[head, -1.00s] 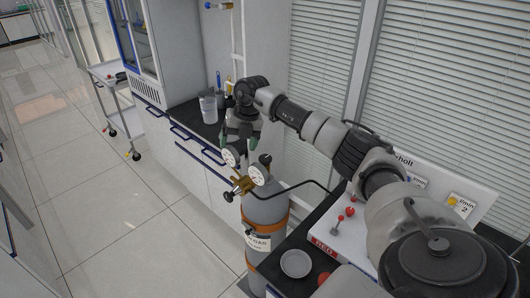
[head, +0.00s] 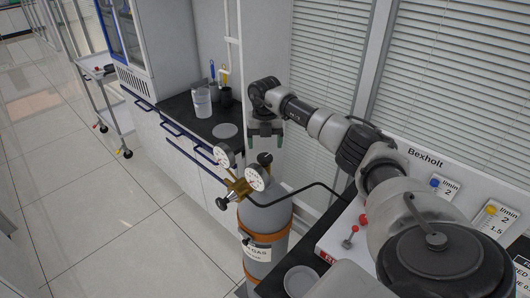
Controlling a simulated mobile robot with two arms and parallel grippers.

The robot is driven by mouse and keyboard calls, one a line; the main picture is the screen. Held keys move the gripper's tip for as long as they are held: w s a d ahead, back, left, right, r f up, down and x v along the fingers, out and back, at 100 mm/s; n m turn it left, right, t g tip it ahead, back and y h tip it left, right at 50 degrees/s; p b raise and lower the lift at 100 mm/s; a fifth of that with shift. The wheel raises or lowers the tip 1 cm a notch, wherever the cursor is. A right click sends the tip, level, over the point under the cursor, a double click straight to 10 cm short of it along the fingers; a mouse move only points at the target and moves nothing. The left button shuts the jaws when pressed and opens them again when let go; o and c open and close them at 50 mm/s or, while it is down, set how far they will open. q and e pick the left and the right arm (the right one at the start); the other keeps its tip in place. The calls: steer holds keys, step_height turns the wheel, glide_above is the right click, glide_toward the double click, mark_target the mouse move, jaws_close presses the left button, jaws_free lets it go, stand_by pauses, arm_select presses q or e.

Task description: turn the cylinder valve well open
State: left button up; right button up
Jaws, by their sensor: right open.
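The grey gas cylinder (head: 265,219) with an orange band and a white gas label stands upright beside the black bench. A black valve knob (head: 265,158) sits on its top. A brass regulator (head: 238,187) with two white dial gauges and a black side knob (head: 221,203) is fitted at its neck. My right gripper (head: 266,144) points down with its jaws apart, in line with the valve knob and just above it in the head view. I cannot tell whether the fingers touch or straddle the knob. My left gripper is out of view.
A black hose (head: 318,186) runs from the cylinder's top to the white panel at right. A round dish (head: 300,280) lies on the near bench. A clear beaker (head: 202,102) stands on the far bench. A trolley (head: 105,100) stands at left; the tiled floor is clear.

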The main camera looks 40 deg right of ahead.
mark_target(265, 157)
step_height(265, 157, down, 5)
steer(key=shift+f+p, duration=0.2)
steer(key=shift+p, duration=0.35)
steer(key=c, duration=0.9)
